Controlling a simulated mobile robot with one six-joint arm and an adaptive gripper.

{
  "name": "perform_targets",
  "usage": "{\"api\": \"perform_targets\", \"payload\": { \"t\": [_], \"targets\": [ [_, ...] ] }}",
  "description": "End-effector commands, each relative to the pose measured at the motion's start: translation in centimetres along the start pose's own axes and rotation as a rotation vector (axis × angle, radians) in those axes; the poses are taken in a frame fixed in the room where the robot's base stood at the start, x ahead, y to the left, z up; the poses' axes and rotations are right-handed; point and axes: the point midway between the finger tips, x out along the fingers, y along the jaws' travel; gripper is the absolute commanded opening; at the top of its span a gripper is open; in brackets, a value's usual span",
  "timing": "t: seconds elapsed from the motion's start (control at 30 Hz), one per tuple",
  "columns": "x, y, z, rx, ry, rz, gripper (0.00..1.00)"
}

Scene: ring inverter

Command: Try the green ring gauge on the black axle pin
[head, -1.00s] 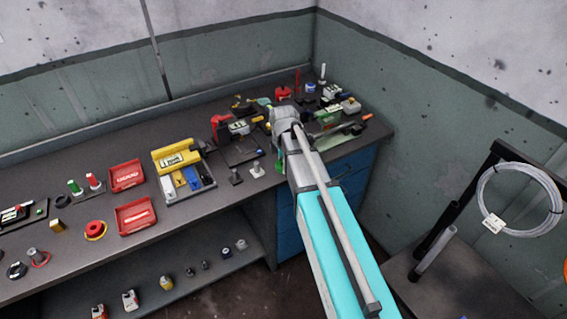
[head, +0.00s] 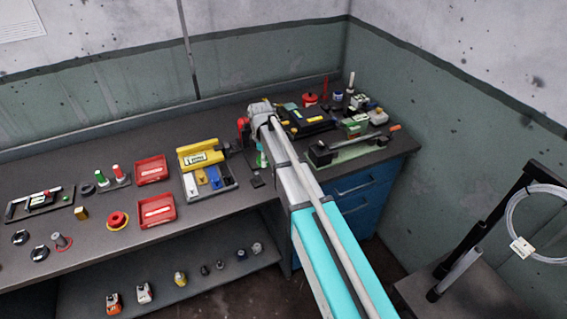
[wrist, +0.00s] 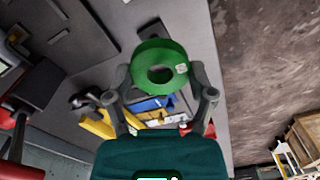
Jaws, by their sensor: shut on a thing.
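My gripper (wrist: 161,74) is shut on the green ring gauge (wrist: 178,54) in the wrist view. The ring sits between both fingertips, with its hole and a small pale label showing. In the head view a bit of green (head: 261,156) shows beside my arm, above the bench front. Just below it is a small dark piece (head: 257,181), which may be the base of the black axle pin; my arm and gripper hide the area around it. I cannot make out the pin for certain in either view.
A yellow-topped tray (head: 208,184) with blue and grey parts stands left of my gripper. Two red bins (head: 157,211) are further left. A black case (head: 305,121) and a green-based fixture (head: 352,150) lie to the right. The bench front edge is close below my gripper.

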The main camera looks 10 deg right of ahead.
Motion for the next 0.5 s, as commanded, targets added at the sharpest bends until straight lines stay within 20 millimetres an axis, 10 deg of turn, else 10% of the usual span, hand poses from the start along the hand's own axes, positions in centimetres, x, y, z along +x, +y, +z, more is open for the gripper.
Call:
{"api": "perform_targets", "payload": {
  "t": [0.5],
  "targets": [
    [0.1, 1.1, -3.2, 0.018, 0.0, 0.0, 0.14]
  ]
}}
